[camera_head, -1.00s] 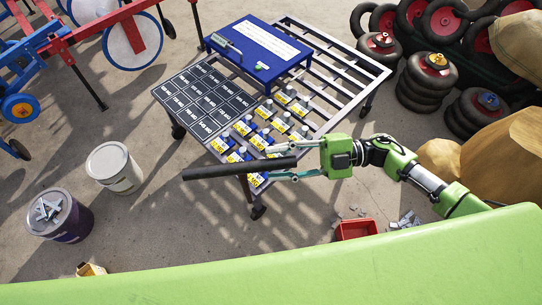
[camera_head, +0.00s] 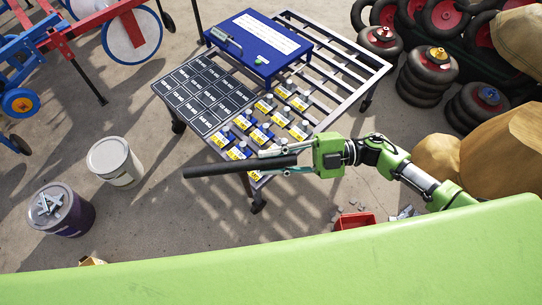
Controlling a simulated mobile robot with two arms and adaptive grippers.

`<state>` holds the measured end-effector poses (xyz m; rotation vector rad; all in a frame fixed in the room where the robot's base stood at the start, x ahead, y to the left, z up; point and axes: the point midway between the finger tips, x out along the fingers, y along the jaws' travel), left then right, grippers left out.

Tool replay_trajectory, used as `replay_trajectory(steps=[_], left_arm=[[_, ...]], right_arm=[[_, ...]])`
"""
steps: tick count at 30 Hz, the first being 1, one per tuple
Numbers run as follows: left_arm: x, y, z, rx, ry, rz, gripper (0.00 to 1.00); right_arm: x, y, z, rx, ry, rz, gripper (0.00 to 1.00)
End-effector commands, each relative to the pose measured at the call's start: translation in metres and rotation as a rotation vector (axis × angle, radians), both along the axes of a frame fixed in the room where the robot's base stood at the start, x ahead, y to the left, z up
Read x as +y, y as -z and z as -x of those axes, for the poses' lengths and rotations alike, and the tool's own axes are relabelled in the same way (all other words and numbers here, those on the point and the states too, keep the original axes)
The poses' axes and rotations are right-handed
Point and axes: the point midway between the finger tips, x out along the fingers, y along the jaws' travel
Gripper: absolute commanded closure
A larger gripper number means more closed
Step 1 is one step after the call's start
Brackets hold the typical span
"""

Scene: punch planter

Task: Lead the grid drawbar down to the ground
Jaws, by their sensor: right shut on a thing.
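The drawbar (camera_head: 222,168) is a dark, thick bar at the front of the wheeled grid cart (camera_head: 378,68). It runs nearly level across the picture, above the floor. My right gripper (camera_head: 275,164) comes in from the right and is shut on the bar near its right end. The fingers hide part of that end, and I cannot see how the bar joins the cart. My left gripper is out of view.
Black plates and small yellow-labelled items lie on the cart, with a blue box (camera_head: 258,44) at the back. Two drums (camera_head: 115,163) stand left. A red bin (camera_head: 354,220) sits on the floor. Stacked wheels stand right.

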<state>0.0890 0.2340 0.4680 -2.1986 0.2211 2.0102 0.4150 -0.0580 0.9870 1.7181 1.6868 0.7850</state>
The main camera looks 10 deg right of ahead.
Motion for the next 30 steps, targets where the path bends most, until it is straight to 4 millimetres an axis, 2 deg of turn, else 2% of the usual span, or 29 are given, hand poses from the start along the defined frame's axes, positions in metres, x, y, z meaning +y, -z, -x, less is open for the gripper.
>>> replay_trajectory(steps=[5,11,21,30], left_arm=[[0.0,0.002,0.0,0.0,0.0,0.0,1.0],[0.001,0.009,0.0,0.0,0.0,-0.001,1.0],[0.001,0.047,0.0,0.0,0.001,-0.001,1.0],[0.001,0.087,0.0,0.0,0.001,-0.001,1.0]], right_arm=[[0.001,0.013,0.033,-0.039,-0.007,0.006,1.0],[0.001,0.036,0.09,-0.131,-0.007,0.006,1.0],[0.003,0.101,0.198,-0.331,-0.006,0.007,1.0],[0.004,0.162,0.27,-0.477,-0.005,0.01,1.0]])
